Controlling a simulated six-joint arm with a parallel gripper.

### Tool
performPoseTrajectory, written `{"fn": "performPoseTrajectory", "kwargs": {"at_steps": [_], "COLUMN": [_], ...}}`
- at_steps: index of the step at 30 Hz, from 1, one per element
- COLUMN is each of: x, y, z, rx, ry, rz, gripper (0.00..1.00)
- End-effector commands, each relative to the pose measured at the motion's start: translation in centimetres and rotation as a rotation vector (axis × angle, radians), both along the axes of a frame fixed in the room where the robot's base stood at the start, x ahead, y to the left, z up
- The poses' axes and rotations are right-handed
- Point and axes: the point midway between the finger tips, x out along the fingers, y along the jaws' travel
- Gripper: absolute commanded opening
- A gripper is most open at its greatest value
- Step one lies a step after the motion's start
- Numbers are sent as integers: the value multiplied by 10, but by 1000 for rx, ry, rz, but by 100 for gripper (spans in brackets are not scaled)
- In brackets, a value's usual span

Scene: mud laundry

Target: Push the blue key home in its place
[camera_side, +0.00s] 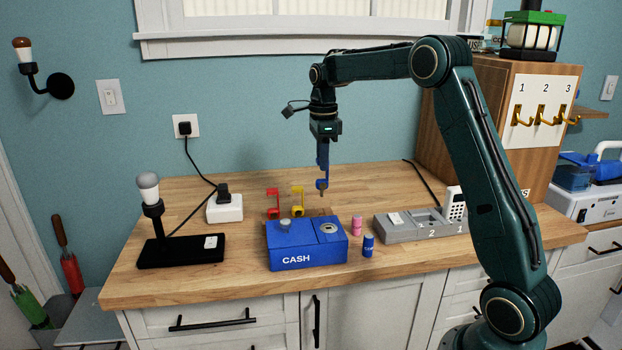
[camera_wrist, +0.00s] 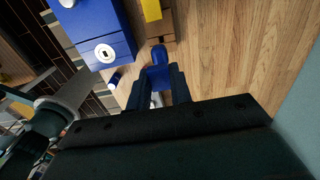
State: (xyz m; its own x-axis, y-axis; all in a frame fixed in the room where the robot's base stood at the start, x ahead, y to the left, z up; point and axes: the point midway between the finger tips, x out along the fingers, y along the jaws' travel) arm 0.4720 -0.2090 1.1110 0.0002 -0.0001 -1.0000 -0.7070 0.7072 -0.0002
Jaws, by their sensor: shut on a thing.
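My gripper (camera_side: 324,139) is shut on the blue key (camera_side: 322,184), which hangs upright below it, its grey tip down and clear of the worktop. In the wrist view the key (camera_wrist: 157,76) sits between the fingers. The blue cash box (camera_side: 295,259) stands on the worktop below and nearer the side camera. Its top carries a round pale lock plate (camera_side: 328,228) with a dark keyhole, seen also in the wrist view (camera_wrist: 104,53). The key is apart from the box. A silver knob (camera_side: 285,225) is on the box's left part.
A red key (camera_side: 272,201) and a yellow key (camera_side: 298,200) stand behind the box. A lamp (camera_side: 150,200) stands left.

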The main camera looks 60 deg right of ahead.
Motion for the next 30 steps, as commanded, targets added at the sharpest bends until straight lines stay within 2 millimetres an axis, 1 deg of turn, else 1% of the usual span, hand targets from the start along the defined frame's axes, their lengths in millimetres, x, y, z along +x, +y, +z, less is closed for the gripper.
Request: {"fn": "performPoseTrajectory", "kwargs": {"at_steps": [5, 8, 15, 18, 24, 30], "x": [-9, -19, -48, -59, -74, -77], "y": [15, 27, 61, 73, 86, 88], "z": [8, 13, 26, 30, 33, 33], "rx": [-1, 0, 0, 0, 1, 0], "ry": [-1, 0, -1, 0, 1, 0], "rz": [2, 3, 2, 2, 1, 0], "gripper": [0, 0, 0, 0, 0, 0]}}
